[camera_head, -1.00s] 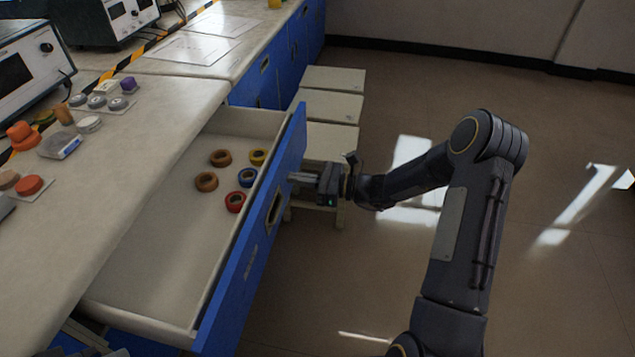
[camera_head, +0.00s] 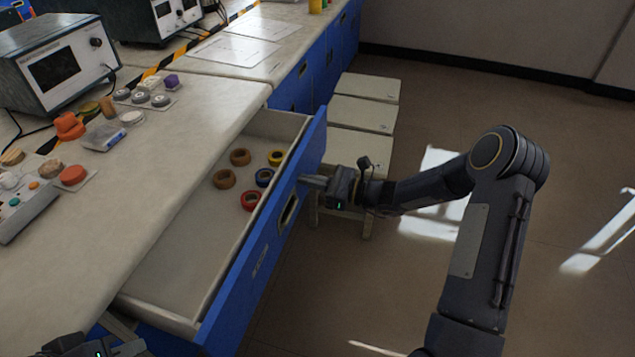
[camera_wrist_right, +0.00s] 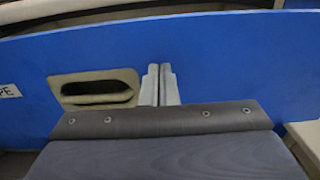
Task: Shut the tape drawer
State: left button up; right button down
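The tape drawer (camera_head: 268,255) has a blue front and a pale tray, and it stands partly open from the workbench. Several tape rolls lie inside, among them a brown roll (camera_head: 224,179), a blue roll (camera_head: 264,177) and a red roll (camera_head: 250,201). My right gripper (camera_head: 308,181) has its fingertips at the outer face of the drawer front. In the right wrist view its fingers (camera_wrist_right: 160,84) are together and empty, beside the recessed handle slot (camera_wrist_right: 97,90). My left gripper (camera_head: 105,348) shows only partly at the bottom left, and its finger state is unclear.
The workbench top (camera_head: 200,115) holds a power supply (camera_head: 58,65), an orange object (camera_head: 69,126) and small parts near the drawer. Pale stools (camera_head: 362,116) stand beyond my right gripper. The floor (camera_head: 560,190) at right is open.

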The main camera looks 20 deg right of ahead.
jog(key=b+x, duration=0.3)
jog(key=x, duration=1.7)
jog(key=shift+w+a, duration=0.35)
jog(key=shift+a, duration=0.1)
jog(key=shift+r, duration=0.15)
jog(key=shift+a+r, duration=0.1)
